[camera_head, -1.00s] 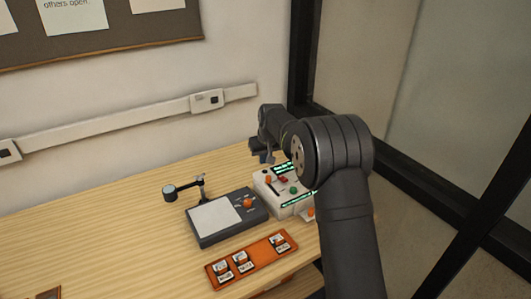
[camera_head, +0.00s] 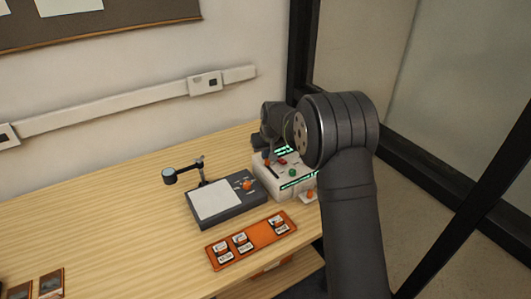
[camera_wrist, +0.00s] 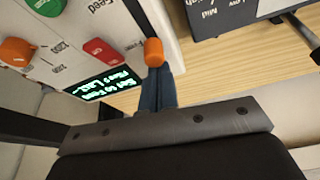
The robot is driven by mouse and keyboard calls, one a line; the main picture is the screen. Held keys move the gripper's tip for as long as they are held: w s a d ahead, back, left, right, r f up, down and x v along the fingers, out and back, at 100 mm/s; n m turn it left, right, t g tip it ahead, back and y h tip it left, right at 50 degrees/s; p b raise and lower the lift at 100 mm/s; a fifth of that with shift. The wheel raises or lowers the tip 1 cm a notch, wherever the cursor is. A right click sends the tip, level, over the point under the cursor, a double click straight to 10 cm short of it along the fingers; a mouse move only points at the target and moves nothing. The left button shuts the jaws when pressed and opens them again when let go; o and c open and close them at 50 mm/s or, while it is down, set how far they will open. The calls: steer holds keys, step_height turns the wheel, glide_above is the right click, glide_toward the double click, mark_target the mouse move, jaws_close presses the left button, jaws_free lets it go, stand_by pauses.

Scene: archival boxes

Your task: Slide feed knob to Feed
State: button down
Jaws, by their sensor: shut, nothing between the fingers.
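The white control box (camera_head: 264,186) stands on the table, partly hidden by my arm. In the wrist view its panel (camera_wrist: 75,40) shows the printed word "Feed" near a dark slot at the top. An orange knob (camera_wrist: 153,52) is at the near end of that slot, apart from the word. My gripper (camera_wrist: 155,88) is shut and empty, its fingertips right by this knob; I cannot tell if they touch. In the head view my gripper (camera_head: 268,158) is over the box's back left part.
The box also has a red button (camera_wrist: 99,52), a second orange knob (camera_wrist: 16,52) and a lit green-text screen (camera_wrist: 108,82). A grey device with a white plate (camera_head: 216,199) stands left of it. An orange tray (camera_head: 250,240) lies in front.

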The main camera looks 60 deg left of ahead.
steer(key=d, duration=0.5)
steer(key=shift+d, duration=0.55)
steer(key=shift+f, duration=0.1)
steer(key=a, duration=0.4)
steer(key=shift+w+a, duration=0.2)
steer(key=shift+w, duration=0.1)
steer(key=v, duration=1)
steer(key=shift+d, duration=0.1)
steer(key=x, duration=0.3)
steer(key=a+x, duration=0.1)
steer(key=x, duration=0.6)
steer(key=shift+s+a, duration=0.35)
steer(key=shift+a, duration=0.1)
steer(key=shift+w+a, duration=0.15)
steer(key=shift+a, duration=0.7)
